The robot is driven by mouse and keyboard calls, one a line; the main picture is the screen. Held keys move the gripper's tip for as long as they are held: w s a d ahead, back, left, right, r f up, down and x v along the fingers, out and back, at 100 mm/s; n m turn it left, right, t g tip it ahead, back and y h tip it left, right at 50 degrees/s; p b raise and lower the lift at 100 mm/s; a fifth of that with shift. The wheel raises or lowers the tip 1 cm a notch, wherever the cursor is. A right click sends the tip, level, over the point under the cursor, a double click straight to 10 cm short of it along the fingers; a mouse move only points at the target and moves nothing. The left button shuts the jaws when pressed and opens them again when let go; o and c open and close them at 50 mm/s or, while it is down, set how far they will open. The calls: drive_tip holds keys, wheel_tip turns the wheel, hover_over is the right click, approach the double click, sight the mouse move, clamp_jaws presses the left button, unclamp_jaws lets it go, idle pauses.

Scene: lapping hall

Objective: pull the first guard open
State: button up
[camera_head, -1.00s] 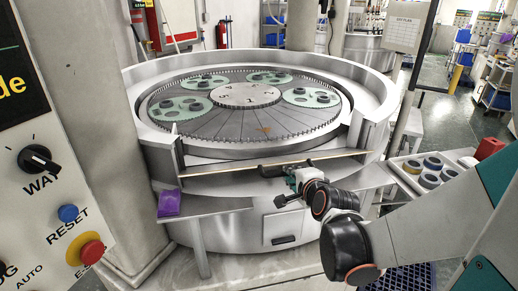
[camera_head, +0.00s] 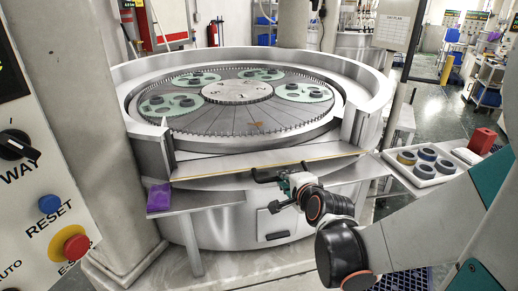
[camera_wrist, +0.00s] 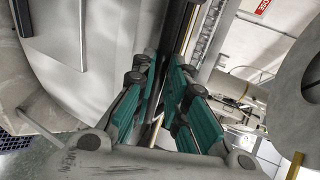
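The front guard (camera_head: 235,166) is a metal panel with a yellowish edge along the front of the round lapping machine. It leans outward at a slant, and its upper face shows. A black bar handle (camera_head: 262,178) is on its outer side. My gripper (camera_head: 285,183) is at this handle, near its middle. In the wrist view, the teal fingers of my gripper (camera_wrist: 164,68) lie close on both sides of a dark bar and appear shut on it. The fingertips and the exact contact are partly hidden.
A purple item (camera_head: 159,198) lies on the left side shelf (camera_head: 210,198). A white tray (camera_head: 398,174) with several rings stands at the right, with a red block (camera_head: 482,140) behind it. A control panel (camera_head: 35,235) with knobs and buttons is close at the left.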

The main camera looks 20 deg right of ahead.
drive_tip(key=o, duration=0.3)
drive_tip(key=shift+s+a, duration=0.1)
drive_tip(key=shift+s, duration=0.1)
drive_tip(key=shift+r, duration=0.1)
